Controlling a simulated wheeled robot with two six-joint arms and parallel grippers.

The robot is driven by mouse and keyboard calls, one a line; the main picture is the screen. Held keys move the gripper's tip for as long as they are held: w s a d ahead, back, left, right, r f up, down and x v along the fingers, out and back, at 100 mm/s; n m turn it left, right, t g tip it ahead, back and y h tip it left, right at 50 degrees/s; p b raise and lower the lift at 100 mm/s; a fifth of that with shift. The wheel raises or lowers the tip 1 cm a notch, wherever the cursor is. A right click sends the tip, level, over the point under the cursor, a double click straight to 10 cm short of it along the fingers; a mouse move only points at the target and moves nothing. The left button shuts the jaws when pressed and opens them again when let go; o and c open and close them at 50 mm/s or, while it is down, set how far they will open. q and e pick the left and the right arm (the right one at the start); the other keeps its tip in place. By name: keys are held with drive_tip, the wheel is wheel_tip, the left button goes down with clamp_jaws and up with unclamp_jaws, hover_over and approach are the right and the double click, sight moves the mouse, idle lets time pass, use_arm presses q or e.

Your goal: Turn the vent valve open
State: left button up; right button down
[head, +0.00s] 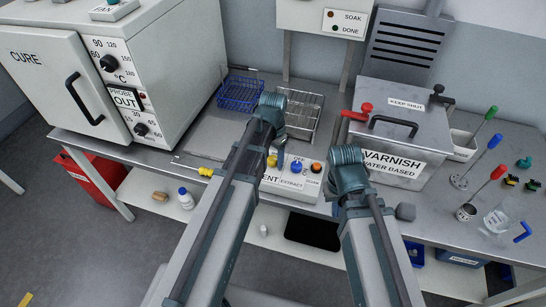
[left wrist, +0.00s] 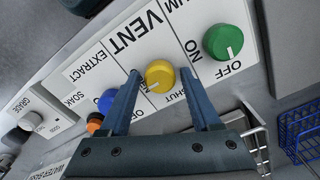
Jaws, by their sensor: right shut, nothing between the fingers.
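The vent valve is a round yellow knob (left wrist: 159,76) with a white pointer mark, on a white panel under the word VENT. It also shows in the head view as a small yellow knob (head: 271,161). My left gripper (left wrist: 160,74) is open, with one finger on each side of the knob and gaps visible between. In the head view my left gripper (head: 280,156) is over the panel, partly hidden by its own arm. The pointer slants toward the lower left; SHUT is printed nearby, and another label is partly hidden by a finger. My right gripper is hidden behind its arm.
A green knob (left wrist: 224,42) marked ON and OFF sits to one side of the vent knob, a blue knob (left wrist: 107,101) to the other. The varnish tank (head: 392,130) stands right of the panel. Wire baskets (head: 240,94) stand behind it.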

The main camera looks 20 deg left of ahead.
sight(274, 159)
use_arm(q)
drive_tip(key=shift+o, duration=0.5)
drive_tip(key=shift+r, duration=0.1)
wheel_tip(274, 159, up, 14)
drive_tip(key=p, duration=1.3)
drive_tip(key=shift+p, duration=0.4)
drive_tip(key=shift+f, duration=0.2)
drive_tip(key=s+d+f+n+b, duration=0.1)
drive_tip(key=s+d+f+b, duration=0.1)
drive_tip(key=s+d, duration=0.3)
drive_tip(key=s+d+f+n+y+b, duration=0.1)
drive_tip(key=s+d+f+b, duration=0.1)
drive_tip(key=s+d, duration=0.3)
drive_tip(key=s, duration=0.4)
drive_tip(key=shift+s+d+f, duration=0.15)
drive_tip(key=shift+d, duration=0.1)
